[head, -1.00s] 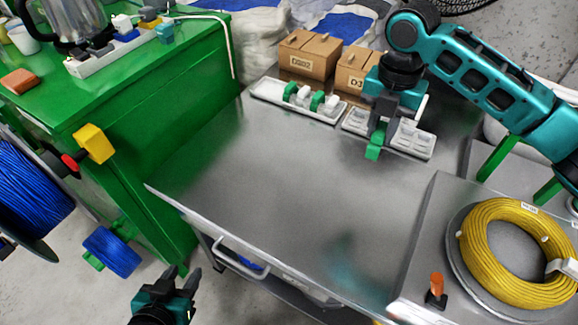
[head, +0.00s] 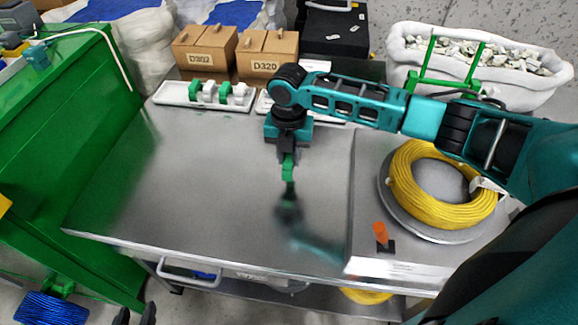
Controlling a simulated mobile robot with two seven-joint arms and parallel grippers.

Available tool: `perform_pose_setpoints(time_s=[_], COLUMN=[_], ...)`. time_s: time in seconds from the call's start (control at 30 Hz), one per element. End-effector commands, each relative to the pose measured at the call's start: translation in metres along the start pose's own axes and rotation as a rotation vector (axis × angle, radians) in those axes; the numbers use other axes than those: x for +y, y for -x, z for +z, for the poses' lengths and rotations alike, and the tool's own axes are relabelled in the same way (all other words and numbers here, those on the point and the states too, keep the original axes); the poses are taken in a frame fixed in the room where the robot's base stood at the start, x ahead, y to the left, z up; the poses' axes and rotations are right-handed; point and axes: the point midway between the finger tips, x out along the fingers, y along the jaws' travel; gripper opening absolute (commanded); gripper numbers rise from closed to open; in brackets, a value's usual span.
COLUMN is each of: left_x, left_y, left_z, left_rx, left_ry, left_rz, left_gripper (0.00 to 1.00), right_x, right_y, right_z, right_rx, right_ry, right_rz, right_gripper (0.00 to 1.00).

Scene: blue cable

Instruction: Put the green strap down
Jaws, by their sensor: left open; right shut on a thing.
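The green strap (head: 288,172) is a small green piece between the fingers of my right gripper (head: 288,160), which is shut on it and points down over the bare metal tabletop (head: 210,180). The strap's lower end is close above the tabletop; I cannot tell if they touch. A white tray (head: 169,98) behind holds green and white straps (head: 196,90) standing in a row.
A second white tray (head: 264,104) is partly hidden by my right arm. Cardboard boxes (head: 267,54) stand behind the trays. A yellow cable coil (head: 405,190) and an orange-handled item (head: 380,233) are at the right. A green cabinet (head: 70,140) borders the left. The tabletop's left and middle are clear.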

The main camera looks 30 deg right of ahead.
Motion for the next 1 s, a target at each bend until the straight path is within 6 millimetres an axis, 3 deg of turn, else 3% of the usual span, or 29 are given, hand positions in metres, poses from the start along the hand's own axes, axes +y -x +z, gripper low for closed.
perform_pose_setpoints(time_s=[0.3, 0.7, 0.73, 1.0], left_x=[0.0, -0.001, -0.001, -0.001], left_y=[-0.004, -0.006, -0.005, -0.006], left_z=[0.006, 0.005, 0.005, 0.003], left_rx=[0.0, 0.004, 0.004, 0.007], left_ry=[0.0, -0.001, -0.001, -0.001], left_rz=[0.0, -0.001, -0.002, -0.002], left_gripper=[0.43, 0.43, 0.43, 0.43], right_x=[0.0, 0.0, 0.0, 0.0], right_y=[-0.041, -0.046, -0.045, -0.045], right_z=[-0.001, -0.001, 0.0, -0.001], right_rx=[0.002, 0.0, -0.001, 0.0], right_ry=[0.0, 0.0, 0.0, 0.0], right_rz=[-0.003, -0.001, -0.001, -0.001], right_gripper=[0.0, 0.0, 0.27, 0.5])
